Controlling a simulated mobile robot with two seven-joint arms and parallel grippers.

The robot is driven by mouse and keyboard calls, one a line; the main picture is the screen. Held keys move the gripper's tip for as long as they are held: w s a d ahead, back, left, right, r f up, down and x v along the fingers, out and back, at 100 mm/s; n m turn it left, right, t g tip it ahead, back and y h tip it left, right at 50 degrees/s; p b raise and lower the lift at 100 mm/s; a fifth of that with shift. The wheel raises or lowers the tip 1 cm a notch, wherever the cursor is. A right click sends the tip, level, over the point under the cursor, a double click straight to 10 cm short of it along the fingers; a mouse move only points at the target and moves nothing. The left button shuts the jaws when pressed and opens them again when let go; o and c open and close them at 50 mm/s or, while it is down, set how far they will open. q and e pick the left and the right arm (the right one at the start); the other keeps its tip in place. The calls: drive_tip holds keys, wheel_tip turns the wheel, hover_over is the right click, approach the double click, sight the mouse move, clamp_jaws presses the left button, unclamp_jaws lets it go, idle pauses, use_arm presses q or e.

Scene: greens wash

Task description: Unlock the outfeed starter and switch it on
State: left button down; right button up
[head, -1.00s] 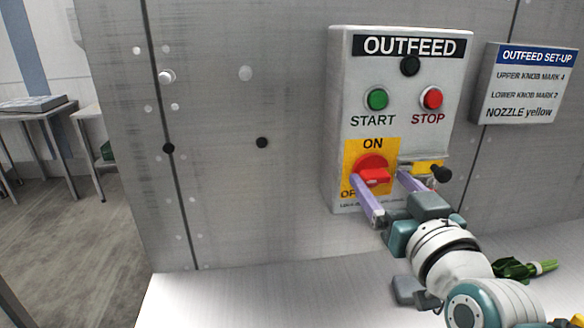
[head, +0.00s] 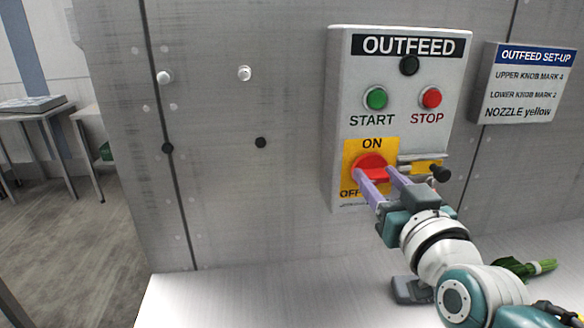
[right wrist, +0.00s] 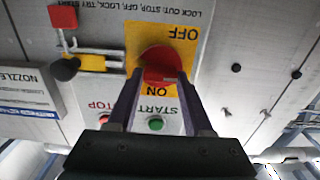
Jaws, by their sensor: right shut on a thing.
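The outfeed starter box (head: 341,75) is a grey panel on the steel wall. Its red rotary switch (head: 370,163) sits on a yellow plate marked ON above and OFF below. My right gripper (head: 378,176) is shut on the red switch from the front. In the right wrist view, which is upside down, my gripper's fingers (right wrist: 160,92) stand on both sides of the switch (right wrist: 160,60). A bolt with a black knob (head: 440,173) is beside the switch, at its right. A red block (right wrist: 63,17), perhaps a padlock, shows near the bolt. The left gripper is not in view.
A green START button (head: 376,98) and a red STOP button (head: 431,97) are above the switch. An OUTFEED SET-UP sign (head: 528,83) is on the right. Greens (head: 527,268) lie on the steel counter (head: 250,295). The counter's left part is clear.

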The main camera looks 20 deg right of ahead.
clamp_jaws()
drive_tip(key=shift+m, duration=0.3)
drive_tip(key=m, duration=0.3)
drive_tip(key=shift+d, duration=0.1)
drive_tip(key=m, duration=0.4)
drive_tip(key=shift+d+f+m, duration=0.1)
drive_tip(key=shift+m, duration=0.2)
drive_tip(key=m+b, duration=0.1)
drive_tip(key=m, duration=0.3)
drive_tip(key=shift+f, duration=0.1)
drive_tip(key=m+b, duration=0.1)
drive_tip(key=m, duration=0.4)
drive_tip(key=shift+d+m, duration=0.1)
drive_tip(key=shift+m, duration=0.4)
drive_tip(key=o, duration=1)
unclamp_jaws()
